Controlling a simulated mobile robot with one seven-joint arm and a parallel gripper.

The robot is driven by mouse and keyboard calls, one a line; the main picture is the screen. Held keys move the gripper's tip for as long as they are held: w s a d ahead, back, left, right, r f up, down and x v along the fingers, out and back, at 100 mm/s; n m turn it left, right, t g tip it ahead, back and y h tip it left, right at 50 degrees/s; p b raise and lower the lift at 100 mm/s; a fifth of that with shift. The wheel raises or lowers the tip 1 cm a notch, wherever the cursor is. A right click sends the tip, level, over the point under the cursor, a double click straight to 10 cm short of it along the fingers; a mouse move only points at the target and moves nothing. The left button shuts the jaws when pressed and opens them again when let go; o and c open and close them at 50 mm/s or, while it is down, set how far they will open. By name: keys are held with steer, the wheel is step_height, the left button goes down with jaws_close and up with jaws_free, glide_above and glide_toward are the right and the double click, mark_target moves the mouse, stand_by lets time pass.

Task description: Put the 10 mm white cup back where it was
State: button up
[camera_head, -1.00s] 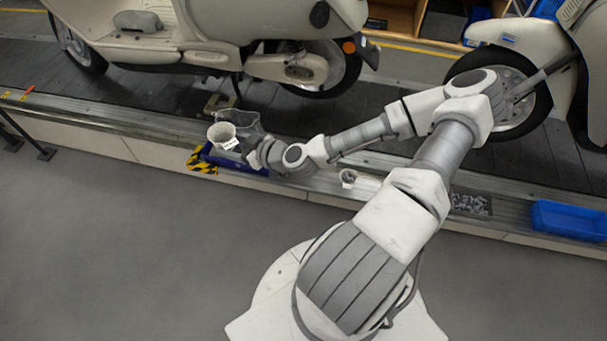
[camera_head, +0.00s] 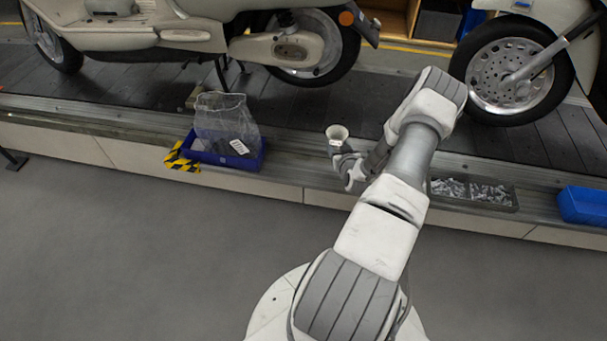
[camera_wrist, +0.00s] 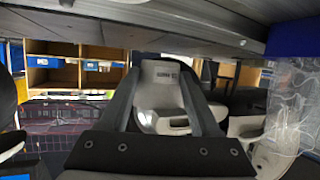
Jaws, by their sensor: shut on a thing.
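The white cup (camera_head: 337,131) is held by my gripper (camera_head: 342,150) just above the ledge, right of the bag and left of the grey parts tray. In the wrist view, where the scene appears upside down, the cup (camera_wrist: 161,92) sits between the two dark fingers (camera_wrist: 166,95). It carries a small printed label, too small to read surely. My gripper is shut on the cup. My wrist and forearm cover part of the ledge behind and below it. I cannot see what the cup contains.
A blue tray (camera_head: 190,152) with a clear bag (camera_head: 222,112) of dark parts stands left on the conveyor-side ledge (camera_head: 290,164). A grey tray (camera_head: 472,204) of metal parts and a blue bin (camera_head: 585,204) are right. Cream scooters stand behind on the slats.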

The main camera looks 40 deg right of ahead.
steer(key=b, duration=0.4)
glide_above(305, 174)
step_height(305, 174, down, 7)
steer(key=shift+f, duration=0.15)
steer(key=shift+f+b, duration=0.95)
steer(key=shift+f, duration=1.05)
steer(key=o, duration=1.3)
